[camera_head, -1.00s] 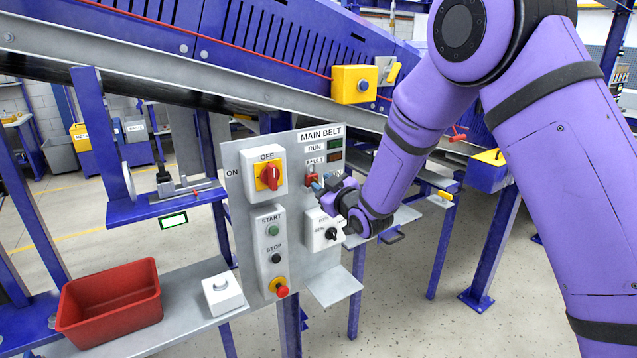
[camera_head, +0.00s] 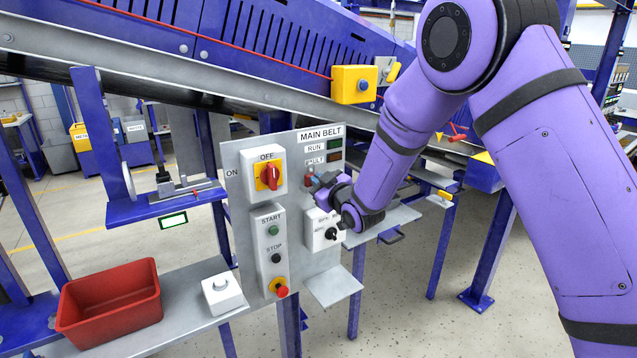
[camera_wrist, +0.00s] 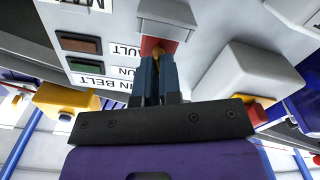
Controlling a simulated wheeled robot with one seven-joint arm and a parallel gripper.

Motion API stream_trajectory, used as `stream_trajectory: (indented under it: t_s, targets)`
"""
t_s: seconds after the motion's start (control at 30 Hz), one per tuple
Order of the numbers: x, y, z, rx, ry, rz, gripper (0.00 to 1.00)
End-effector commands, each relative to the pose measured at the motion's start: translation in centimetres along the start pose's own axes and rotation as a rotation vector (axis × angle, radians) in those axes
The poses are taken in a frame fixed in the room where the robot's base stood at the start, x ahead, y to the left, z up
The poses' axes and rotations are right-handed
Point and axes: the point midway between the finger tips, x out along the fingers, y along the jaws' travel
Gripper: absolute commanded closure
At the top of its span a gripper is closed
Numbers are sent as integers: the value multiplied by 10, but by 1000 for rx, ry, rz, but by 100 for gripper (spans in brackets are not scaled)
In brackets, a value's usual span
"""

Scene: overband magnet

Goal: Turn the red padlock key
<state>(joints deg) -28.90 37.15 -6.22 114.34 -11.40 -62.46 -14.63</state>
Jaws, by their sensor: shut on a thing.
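The red padlock (camera_head: 309,182) hangs on the right part of the grey control panel (camera_head: 235,200), below the RUN and FAULT lamps. In the wrist view the panel appears upside down, and the red padlock body (camera_wrist: 148,45) shows just past the fingertips. A small brass-coloured piece, apparently the key (camera_wrist: 158,51), shows between the fingertips against the padlock. My gripper (camera_head: 316,182) is at the padlock; in the wrist view its blue fingers (camera_wrist: 159,66) are shut on the key. The fingers hide most of the key, so its angle cannot be told.
The isolator switch (camera_head: 269,176) with a red handle is left of the padlock. A START/STOP box (camera_head: 272,245) sits below it. A black selector switch (camera_head: 331,234) on a white box is close under my gripper. A red bin (camera_head: 110,303) and white button box (camera_head: 222,294) stand on the shelf.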

Motion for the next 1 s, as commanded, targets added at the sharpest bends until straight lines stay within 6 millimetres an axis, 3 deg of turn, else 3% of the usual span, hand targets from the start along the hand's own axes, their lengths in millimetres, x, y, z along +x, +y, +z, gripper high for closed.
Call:
stream_trajectory:
  t_s: [0.27, 1.0]
  targets:
    - [0, -2, 0, -102, 0, -1, 100]
    - [0, -6, 2, -677, 1, 0, 100]
